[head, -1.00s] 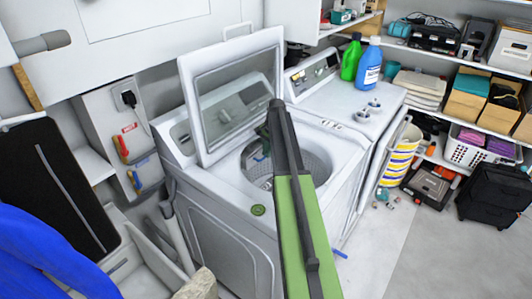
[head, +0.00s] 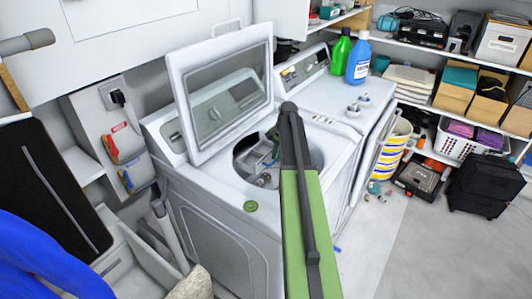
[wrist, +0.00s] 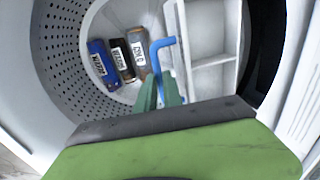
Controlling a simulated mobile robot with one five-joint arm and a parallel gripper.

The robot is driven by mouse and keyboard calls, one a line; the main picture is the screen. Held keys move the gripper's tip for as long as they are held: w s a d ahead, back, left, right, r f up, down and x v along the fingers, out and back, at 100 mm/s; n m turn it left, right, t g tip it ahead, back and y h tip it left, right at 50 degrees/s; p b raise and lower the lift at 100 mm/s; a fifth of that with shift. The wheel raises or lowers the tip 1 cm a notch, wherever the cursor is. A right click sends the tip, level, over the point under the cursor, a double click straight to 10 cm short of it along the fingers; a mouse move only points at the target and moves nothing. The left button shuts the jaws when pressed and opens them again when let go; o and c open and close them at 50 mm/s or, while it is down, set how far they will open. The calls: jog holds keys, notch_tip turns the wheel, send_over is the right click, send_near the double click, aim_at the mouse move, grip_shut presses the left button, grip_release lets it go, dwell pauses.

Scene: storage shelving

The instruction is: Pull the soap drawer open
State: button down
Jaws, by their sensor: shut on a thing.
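A white drawer with open compartments (wrist: 212,45) shows in the wrist view, right of centre, beside the round drum opening. I take it as the soap drawer. A bent blue handle (wrist: 164,43) stands at its left side. My gripper (wrist: 160,85) has green fingers shut on the lower part of this blue handle. In the head view my gripper (head: 271,142) is over the washer's round opening, partly hidden by my green arm. The drawer itself is hard to make out there.
The washer (head: 215,215) has its glass lid (head: 222,95) raised on the left. Several labelled containers (wrist: 118,60) lie inside the perforated drum (wrist: 65,65). A green bottle (head: 341,50) and a blue bottle (head: 359,60) stand behind.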

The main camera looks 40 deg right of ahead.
jog(key=shift+s+d, duration=0.1)
jog(key=shift+s, duration=0.1)
jog(key=c, duration=1.5)
grip_release()
jog(key=s+d+r+p, duration=0.1)
jog(key=s+r+p, duration=0.2)
jog(key=r+p, duration=1.4)
